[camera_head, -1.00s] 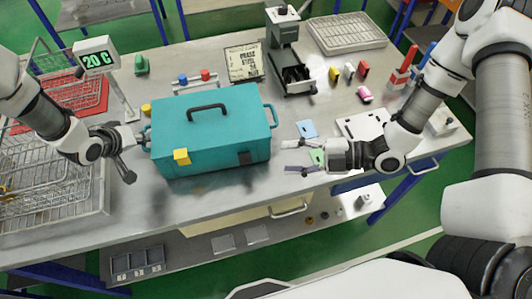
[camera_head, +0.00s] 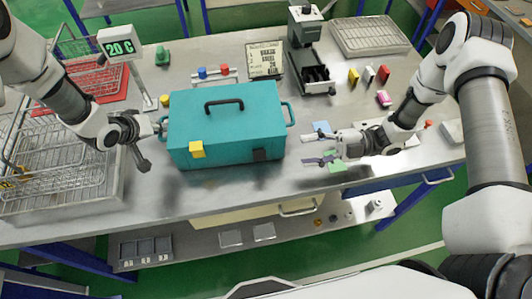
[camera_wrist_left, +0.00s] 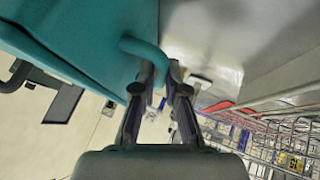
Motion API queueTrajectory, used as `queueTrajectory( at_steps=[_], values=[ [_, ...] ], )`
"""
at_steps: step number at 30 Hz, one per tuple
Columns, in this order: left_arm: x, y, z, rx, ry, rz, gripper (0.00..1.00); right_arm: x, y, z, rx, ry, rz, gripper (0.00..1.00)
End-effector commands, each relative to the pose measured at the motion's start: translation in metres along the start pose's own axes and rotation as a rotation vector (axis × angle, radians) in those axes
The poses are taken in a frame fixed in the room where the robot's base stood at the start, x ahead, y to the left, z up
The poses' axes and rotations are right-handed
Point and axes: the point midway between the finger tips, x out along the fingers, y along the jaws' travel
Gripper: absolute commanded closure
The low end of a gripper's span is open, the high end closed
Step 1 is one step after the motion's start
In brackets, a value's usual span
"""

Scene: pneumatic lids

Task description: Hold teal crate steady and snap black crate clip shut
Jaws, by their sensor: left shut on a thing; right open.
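The teal crate (camera_head: 225,120) stands on the table with its lid down and a black handle (camera_head: 223,105) on top. A yellow clip (camera_head: 196,150) is on its front at the left. The black clip (camera_head: 262,154) is on its front at the right; I cannot tell whether it is closed. My left gripper (camera_head: 160,128) is shut on the crate's left side handle; in the left wrist view the teal handle (camera_wrist_left: 146,52) runs between the fingers (camera_wrist_left: 160,88). My right gripper (camera_head: 318,152) is open and empty, right of the crate and apart from it.
Wire baskets (camera_head: 60,165) stand at the left beside a temperature display (camera_head: 120,47). Blue and green cards (camera_head: 321,128) lie by my right gripper. A black-and-grey device (camera_head: 303,60) and a wire tray (camera_head: 370,36) stand behind. The table in front of the crate is clear.

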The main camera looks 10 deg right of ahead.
Motion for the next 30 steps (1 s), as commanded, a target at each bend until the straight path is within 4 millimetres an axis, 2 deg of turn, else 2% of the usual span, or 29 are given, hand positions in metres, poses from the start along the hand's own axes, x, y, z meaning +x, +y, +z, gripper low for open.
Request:
queueTrajectory(
  at_steps=[12, 15, 19, 25, 26, 30],
  values=[
    [0.000, 0.000, 0.000, -0.001, 0.000, 0.000, 1.00, 0.090, 0.000, -0.001, -0.002, 0.001, -0.002, 0.47],
    [0.000, 0.000, 0.000, -0.001, 0.000, 0.000, 1.00, 0.105, 0.001, 0.000, -0.002, -0.001, -0.002, 0.47],
    [0.000, 0.000, 0.000, -0.001, 0.000, 0.000, 1.00, 0.114, 0.001, 0.000, -0.002, -0.003, 0.001, 0.47],
    [0.000, 0.000, 0.000, -0.001, 0.000, 0.000, 1.00, 0.114, 0.001, 0.001, -0.002, -0.004, 0.002, 0.47],
    [0.000, 0.000, 0.000, -0.001, 0.000, 0.000, 1.00, 0.114, 0.001, 0.001, -0.002, -0.004, 0.002, 0.50],
    [0.000, 0.000, 0.000, -0.001, 0.000, 0.000, 1.00, 0.114, 0.001, 0.001, -0.002, -0.004, 0.002, 1.00]
  ],
)
